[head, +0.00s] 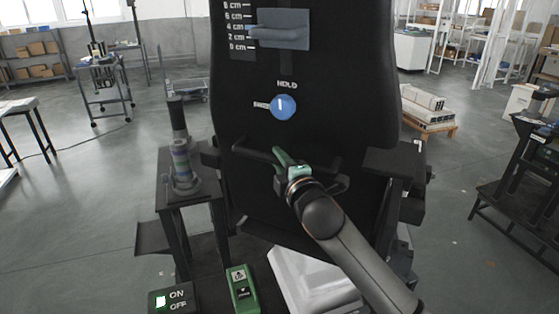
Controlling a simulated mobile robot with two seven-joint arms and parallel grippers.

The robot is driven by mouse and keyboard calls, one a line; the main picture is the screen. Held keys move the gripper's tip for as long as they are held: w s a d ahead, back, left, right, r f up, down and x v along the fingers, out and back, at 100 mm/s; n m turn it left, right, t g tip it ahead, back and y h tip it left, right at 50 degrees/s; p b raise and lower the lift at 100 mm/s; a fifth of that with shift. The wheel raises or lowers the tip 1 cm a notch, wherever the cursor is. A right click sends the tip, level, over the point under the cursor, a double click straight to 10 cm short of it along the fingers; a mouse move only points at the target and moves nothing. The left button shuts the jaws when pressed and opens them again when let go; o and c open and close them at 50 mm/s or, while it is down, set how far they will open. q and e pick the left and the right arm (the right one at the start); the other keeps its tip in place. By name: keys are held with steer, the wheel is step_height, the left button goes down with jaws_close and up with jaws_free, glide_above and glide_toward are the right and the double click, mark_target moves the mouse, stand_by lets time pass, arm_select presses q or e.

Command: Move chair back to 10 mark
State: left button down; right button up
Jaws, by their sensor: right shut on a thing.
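The black chair back (225,95) stands upright in front of me. A white scale (237,27) from 0 to 8 cm, as far as shows, runs down its upper left. The 10 mark is not in view. A grey-blue block (285,18) with a ledge sits beside the scale, its left tip near the 2 to 4 cm lines. My right gripper (281,163) is shut on a black handle bar (256,154) low on the chair back. My left gripper is not in view.
A small dark stand (174,192) with a ringed grey post (181,155) is at left. An ON/OFF switch box (172,302) and a green box (242,289) are at the bottom. A dark rack (525,185) stands at right. Open floor shows at left.

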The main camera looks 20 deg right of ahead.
jaws_close()
stand_by(0.4)
stand_by(0.4)
